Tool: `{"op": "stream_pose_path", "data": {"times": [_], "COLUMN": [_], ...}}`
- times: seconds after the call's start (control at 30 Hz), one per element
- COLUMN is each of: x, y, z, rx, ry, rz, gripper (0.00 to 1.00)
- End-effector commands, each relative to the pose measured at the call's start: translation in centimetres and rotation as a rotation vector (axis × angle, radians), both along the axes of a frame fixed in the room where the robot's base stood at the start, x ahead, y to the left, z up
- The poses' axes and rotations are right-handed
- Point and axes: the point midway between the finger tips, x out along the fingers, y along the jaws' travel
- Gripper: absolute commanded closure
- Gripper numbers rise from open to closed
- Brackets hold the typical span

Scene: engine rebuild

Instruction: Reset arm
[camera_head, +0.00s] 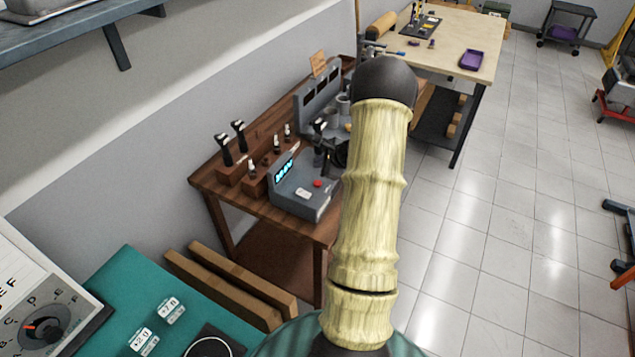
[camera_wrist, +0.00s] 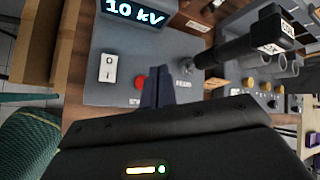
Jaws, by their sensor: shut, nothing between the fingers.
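My arm, in a pale ribbed sleeve, rises through the middle of the head view. My gripper (camera_wrist: 157,88) shows in the wrist view with its dark fingers together and nothing between them. It is over a grey device (camera_head: 303,190) with a lit display on a wooden bench (camera_head: 262,213). In the wrist view the display (camera_wrist: 135,13) reads 10 kV. A white switch (camera_wrist: 108,67) and a red button (camera_wrist: 140,83) are left of the fingers. I cannot tell whether the fingertips touch the device. In the head view the arm hides much of this area.
A black-handled tool (camera_wrist: 240,48) stands close right of the fingers. Several black-handled tools (camera_head: 224,150) stand in a wooden rack at the bench's back. A teal worktop (camera_head: 110,290) is at lower left. A pale table (camera_head: 470,40) with a purple tray (camera_head: 471,60) stands beyond.

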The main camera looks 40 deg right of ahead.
Motion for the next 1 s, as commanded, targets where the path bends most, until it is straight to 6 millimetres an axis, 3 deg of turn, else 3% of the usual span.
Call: {"op": "stream_pose_path", "data": {"times": [0.53, 0.63, 0.77, 1.0], "x": [0.0, 0.2, 0.3, -2.1], "y": [0.0, 1.0, 5.0, 16.5], "z": [0.0, 0.3, 1.4, 4.2], "rx": [0.000, -0.011, -0.060, -0.256], "ry": [0.000, 0.008, 0.046, 0.162], "rz": [0.002, 0.034, 0.176, 0.644], "gripper": [1.00, 1.00, 1.00, 1.00]}}
